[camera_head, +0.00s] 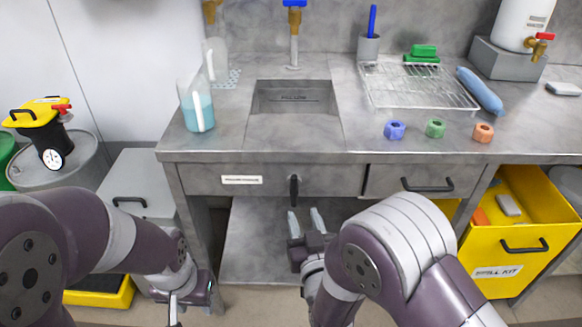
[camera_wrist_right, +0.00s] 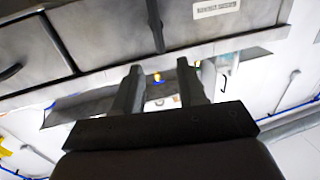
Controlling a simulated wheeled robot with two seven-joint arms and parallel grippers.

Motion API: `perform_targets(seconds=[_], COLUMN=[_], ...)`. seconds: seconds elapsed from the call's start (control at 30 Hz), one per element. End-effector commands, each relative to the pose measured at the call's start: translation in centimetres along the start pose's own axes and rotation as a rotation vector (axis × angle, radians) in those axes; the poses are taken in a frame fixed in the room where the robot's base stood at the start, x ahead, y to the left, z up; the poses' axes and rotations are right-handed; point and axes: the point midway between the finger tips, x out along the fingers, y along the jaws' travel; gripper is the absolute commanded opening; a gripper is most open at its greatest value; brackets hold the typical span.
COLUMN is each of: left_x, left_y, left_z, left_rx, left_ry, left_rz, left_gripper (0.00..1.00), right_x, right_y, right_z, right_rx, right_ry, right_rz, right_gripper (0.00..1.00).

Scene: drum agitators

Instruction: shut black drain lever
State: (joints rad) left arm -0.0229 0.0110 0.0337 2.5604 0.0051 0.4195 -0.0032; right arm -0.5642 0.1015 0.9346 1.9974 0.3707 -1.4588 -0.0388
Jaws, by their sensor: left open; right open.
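The black drain lever (camera_head: 294,190) hangs upright on the front panel below the sink (camera_head: 292,120). In the right wrist view the lever (camera_wrist_right: 154,26) shows as a dark bar beyond the fingertips, roughly in line with the gap between them. My right gripper (camera_head: 303,214) is open and empty, just below the lever's lower end in the head view. Its two fingers also show in the right wrist view (camera_wrist_right: 160,82), apart from each other. I cannot tell the exact distance to the lever. My left gripper (camera_head: 176,308) is low at the left, near the bottom edge, partly cut off.
The counter holds a blue-liquid jug (camera_head: 198,108), a wire rack (camera_head: 415,86) and coloured nuts (camera_head: 395,130). A drawer with a black handle (camera_head: 427,186) is right of the lever. A yellow spill kit bin (camera_head: 510,255) stands at the right. A lower shelf (camera_head: 255,245) lies under the counter.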

Motion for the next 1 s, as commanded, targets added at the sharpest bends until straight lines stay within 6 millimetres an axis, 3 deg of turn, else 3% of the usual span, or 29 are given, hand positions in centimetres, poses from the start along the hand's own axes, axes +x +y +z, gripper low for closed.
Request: perform_targets(seconds=[0.5, 0.63, 0.9, 0.97, 1.0], left_x=[0.9, 1.0, 0.9, 0.9, 0.9], left_y=[0.0, 0.0, 0.0, 0.0, 0.0], left_z=[0.1, 0.1, 0.1, 0.1, 0.1], left_rx=[0.0, 0.0, 0.0, 0.0, 0.0], left_ry=[0.001, 0.001, 0.001, 0.001, 0.001], left_rz=[0.0, 0.0, 0.0, 0.0, 0.0], left_gripper=[0.43, 0.43, 0.43, 0.43, 0.43], right_x=[10.9, 12.2, 12.5, 12.5, 12.5], right_y=[0.0, 0.1, 0.0, 0.0, 0.0], right_z=[-0.4, -0.4, -0.4, -0.5, -0.4], right_rx=[0.0, -0.001, -0.001, -0.001, -0.001], right_ry=[0.014, 0.012, 0.011, 0.011, 0.011], right_rz=[0.001, 0.0, 0.0, -0.001, -0.001], right_gripper=[0.41, 0.41, 0.41, 0.25, 0.12])
